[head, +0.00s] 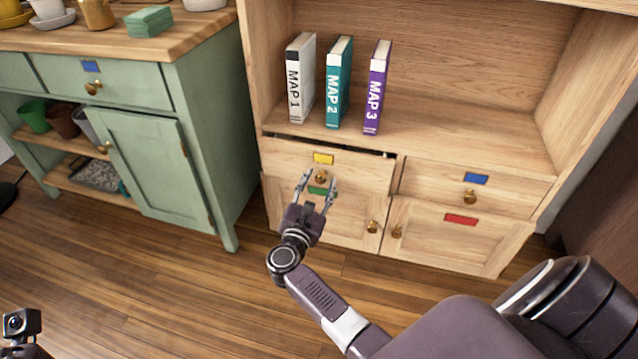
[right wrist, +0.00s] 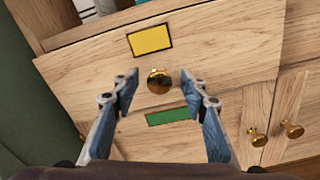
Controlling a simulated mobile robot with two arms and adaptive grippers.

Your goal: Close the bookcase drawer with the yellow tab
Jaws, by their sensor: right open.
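The bookcase drawer with the yellow tab (head: 290,160) is at the left of the bookcase, under the books. It stands a little open, with a dark gap along its top edge. The yellow tab (head: 323,158) is above a round brass knob (head: 321,176). My right gripper (head: 318,183) is open and empty in front of this drawer. In the right wrist view its fingers lie either side of the knob (right wrist: 159,81), and I cannot tell whether they touch it. Of my left arm only a wrist part with a camera shows at the bottom left; its fingers are hidden.
A closed drawer with a blue tab (head: 476,180) is to the right. Below are cupboard doors with a green tab (head: 318,191) and a red tab (head: 461,219). Three map books (head: 338,85) stand on the shelf. A green cabinet (head: 150,160) is at the left. The wooden floor in front is clear.

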